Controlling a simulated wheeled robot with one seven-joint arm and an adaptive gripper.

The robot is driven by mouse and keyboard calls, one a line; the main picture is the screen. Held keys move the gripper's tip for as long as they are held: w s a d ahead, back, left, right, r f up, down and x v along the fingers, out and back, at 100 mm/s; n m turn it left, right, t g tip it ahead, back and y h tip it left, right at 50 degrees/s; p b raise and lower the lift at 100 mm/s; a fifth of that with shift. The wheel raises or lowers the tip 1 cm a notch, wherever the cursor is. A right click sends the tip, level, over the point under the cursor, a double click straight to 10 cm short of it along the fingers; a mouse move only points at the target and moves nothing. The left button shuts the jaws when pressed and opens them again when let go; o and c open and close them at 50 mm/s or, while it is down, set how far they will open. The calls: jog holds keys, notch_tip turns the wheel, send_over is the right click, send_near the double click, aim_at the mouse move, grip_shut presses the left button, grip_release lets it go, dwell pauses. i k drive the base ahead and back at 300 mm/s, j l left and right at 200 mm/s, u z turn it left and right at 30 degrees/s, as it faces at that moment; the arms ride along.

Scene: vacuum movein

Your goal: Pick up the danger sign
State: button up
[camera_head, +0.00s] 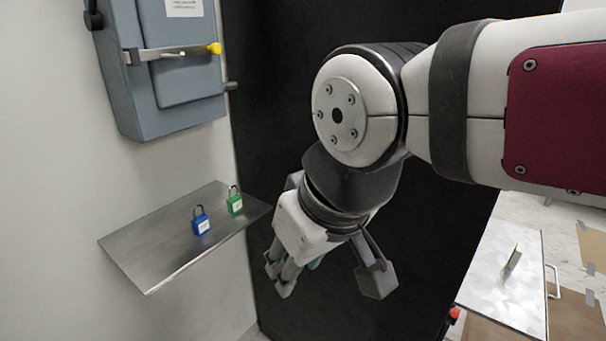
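I cannot make out a danger sign in this view. My gripper (326,278) hangs from my arm in the middle, pointing down. Its fingers are spread wide, with two at the left and one at the right. A small patch of teal shows behind the left fingers, and I cannot tell what it is. No object is clearly held.
A metal shelf (150,250) on the left wall bears a blue padlock (201,225) and a green padlock (235,204). A grey switch box (165,90) with a yellow-tipped lever hangs above. A metal-topped surface (490,290) with a small upright piece (513,259) is at lower right.

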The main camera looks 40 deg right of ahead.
aim_at(514, 259)
jog(key=z, duration=2.1)
jog(key=i+j+u, duration=0.2)
jog(key=i+j, duration=0.15)
jog(key=j, duration=0.1)
